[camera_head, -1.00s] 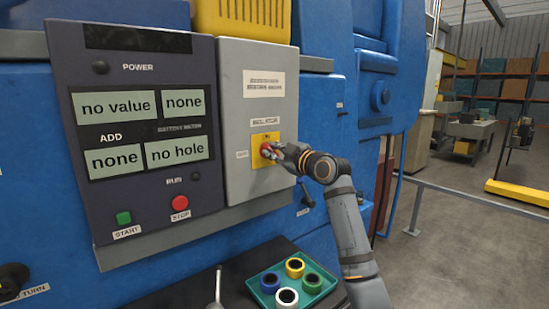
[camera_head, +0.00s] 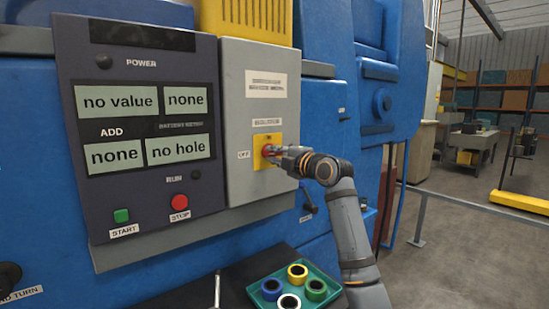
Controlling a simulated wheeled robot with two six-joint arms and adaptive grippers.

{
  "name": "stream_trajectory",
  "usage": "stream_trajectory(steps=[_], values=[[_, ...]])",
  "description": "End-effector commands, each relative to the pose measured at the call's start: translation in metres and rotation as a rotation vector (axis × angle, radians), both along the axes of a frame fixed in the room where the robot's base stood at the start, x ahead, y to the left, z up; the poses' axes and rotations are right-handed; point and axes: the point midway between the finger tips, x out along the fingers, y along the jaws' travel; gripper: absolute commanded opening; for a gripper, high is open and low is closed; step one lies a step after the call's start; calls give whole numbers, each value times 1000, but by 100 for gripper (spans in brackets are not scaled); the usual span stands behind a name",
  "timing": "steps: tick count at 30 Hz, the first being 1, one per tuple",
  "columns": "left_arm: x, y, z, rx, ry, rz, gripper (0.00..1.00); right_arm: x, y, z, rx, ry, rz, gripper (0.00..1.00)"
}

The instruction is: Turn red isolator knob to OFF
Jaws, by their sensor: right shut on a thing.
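The red isolator knob (camera_head: 267,150) sits on a yellow plate (camera_head: 258,160) on the grey box (camera_head: 242,110), right of the dark control panel. My right gripper (camera_head: 272,152) reaches in from the right and is shut on the knob, covering most of it. An "OFF" label (camera_head: 244,154) is on the box just left of the yellow plate. The knob's exact angle is hard to tell behind the fingers. My left gripper is not in view.
The dark panel (camera_head: 140,70) has displays, a green START button (camera_head: 121,215) and a red STOP button (camera_head: 180,202). Below, a teal tray (camera_head: 315,296) holds several coloured rings. A lever (camera_head: 309,200) is on the blue machine under my right arm. Open floor lies at right.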

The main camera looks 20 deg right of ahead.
Motion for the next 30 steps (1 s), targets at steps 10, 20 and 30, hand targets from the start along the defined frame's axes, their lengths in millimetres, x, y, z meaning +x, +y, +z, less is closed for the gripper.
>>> stream_trajectory(steps=[10, 20, 30], values=[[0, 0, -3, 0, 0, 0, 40, 0, 0, -3, -49, -12, 1, 0], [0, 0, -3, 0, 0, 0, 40, 0, 0, -3, -51, -13, 1, 0], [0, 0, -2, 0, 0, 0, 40, 0, 0, -2, -49, -16, 0, 40]])
